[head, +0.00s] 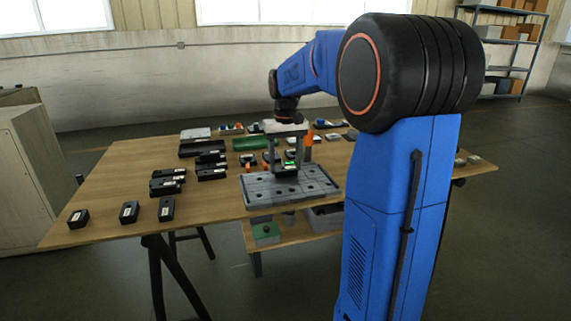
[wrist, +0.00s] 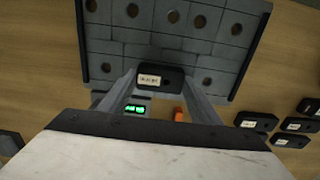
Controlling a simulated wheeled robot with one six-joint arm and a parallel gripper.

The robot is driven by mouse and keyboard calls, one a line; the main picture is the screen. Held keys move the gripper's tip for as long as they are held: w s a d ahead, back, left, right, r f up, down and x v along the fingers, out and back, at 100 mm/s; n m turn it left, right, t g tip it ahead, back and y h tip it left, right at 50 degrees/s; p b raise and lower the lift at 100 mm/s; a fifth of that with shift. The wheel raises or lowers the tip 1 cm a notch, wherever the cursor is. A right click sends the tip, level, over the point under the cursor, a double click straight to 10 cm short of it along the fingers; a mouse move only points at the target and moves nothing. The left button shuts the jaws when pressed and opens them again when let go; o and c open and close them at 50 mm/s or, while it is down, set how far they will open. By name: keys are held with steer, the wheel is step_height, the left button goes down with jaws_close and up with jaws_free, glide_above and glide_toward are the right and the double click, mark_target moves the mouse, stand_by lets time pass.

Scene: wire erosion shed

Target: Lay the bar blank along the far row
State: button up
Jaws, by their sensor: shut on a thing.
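My gripper (head: 286,166) is shut on a small black block with a white label (wrist: 149,79), which I take to be the bar blank. In the wrist view my gripper (wrist: 160,86) has one finger on each side of it. In the head view the blank (head: 287,172) is over the far side of the grey plate (head: 262,193). The plate (wrist: 215,50) has rows of cells with round holes, and no block shows in the visible cells. The held block overlaps the plate's edge row in the wrist view. I cannot tell whether it touches the plate.
Several black labelled blocks (head: 166,187) lie left of the plate on the wooden table (head: 110,228). A green tray (head: 250,144) and a black tray (head: 202,148) lie behind. A device with a green lit display (wrist: 135,108) and an orange item (wrist: 180,113) are close by.

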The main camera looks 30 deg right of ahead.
mark_target(285, 168)
steer(key=shift+f, duration=0.1)
steer(key=o, duration=1.5)
step_height(285, 168, up, 12)
steer(key=s+a+f+n+t, duration=0.1)
steer(key=s+a+f, duration=0.4)
steer(key=s, duration=0.5)
steer(key=s+a+f+n+t, duration=0.1)
steer(key=s+a+f, duration=0.4)
steer(key=s, duration=0.5)
steer(key=s+a+f+n+t, duration=0.1)
steer(key=s+a+f+t, duration=0.1)
steer(key=s+a+f, duration=0.3)
steer(key=s+f, duration=0.3)
steer(key=s, duration=0.2)
steer(key=shift+s+a+t, duration=0.15)
steer(key=shift+a+t, duration=0.25)
steer(key=shift+r, duration=0.1)
